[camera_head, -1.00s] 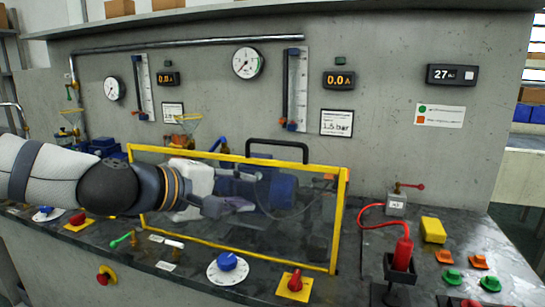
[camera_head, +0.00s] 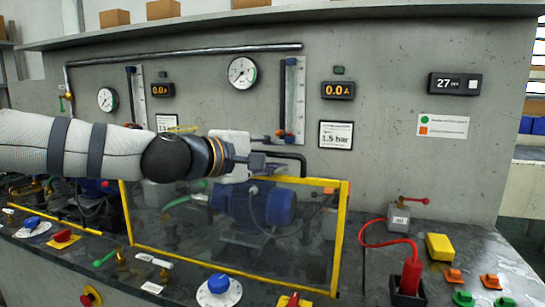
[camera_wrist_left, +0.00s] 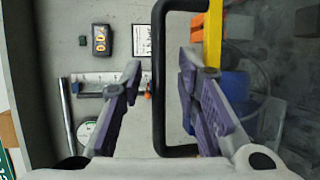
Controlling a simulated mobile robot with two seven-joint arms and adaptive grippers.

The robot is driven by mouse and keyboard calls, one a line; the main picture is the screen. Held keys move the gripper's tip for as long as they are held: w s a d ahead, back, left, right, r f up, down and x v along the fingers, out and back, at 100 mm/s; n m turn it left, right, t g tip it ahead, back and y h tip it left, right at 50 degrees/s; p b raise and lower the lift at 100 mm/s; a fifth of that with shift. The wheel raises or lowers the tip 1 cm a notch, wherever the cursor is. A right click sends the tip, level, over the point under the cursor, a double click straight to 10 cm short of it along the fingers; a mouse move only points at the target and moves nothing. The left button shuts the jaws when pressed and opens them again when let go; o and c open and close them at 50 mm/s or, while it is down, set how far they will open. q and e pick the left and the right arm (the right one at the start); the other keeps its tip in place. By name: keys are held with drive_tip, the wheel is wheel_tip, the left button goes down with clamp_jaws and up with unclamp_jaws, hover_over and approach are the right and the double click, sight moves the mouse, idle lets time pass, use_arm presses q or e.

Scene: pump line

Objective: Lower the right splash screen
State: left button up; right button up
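The right splash screen (camera_head: 300,245) is a clear panel in a yellow frame. It stands upright in front of a blue motor (camera_head: 265,205). Its black loop handle (camera_head: 300,160) is on the top edge, partly hidden by my left gripper in the head view. My left gripper (camera_head: 272,158) is at the handle. In the left wrist view the gripper (camera_wrist_left: 160,68) is open, with the black handle bar (camera_wrist_left: 158,100) between its two fingers and gaps on both sides. The yellow frame also shows there (camera_wrist_left: 212,35), beside the right finger. My right gripper is not in view.
On the bench front are a blue knob (camera_head: 219,284) and red knobs. To the right stand a red cylinder (camera_head: 411,275) with a red hose, a yellow block (camera_head: 440,247) and several orange and green buttons. Gauges (camera_head: 242,73) hang on the wall behind.

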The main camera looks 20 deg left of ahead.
sight(270, 251)
use_arm(q)
clamp_jaws()
wheel_tip(270, 251, down, 22)
drive_tip(key=b, duration=1)
drive_tip(key=shift+b, duration=0.3)
drive_tip(key=shift+s, duration=0.1)
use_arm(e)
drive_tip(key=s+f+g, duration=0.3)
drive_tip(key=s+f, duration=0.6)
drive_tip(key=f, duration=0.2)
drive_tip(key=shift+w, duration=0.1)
use_arm(q)
unclamp_jaws()
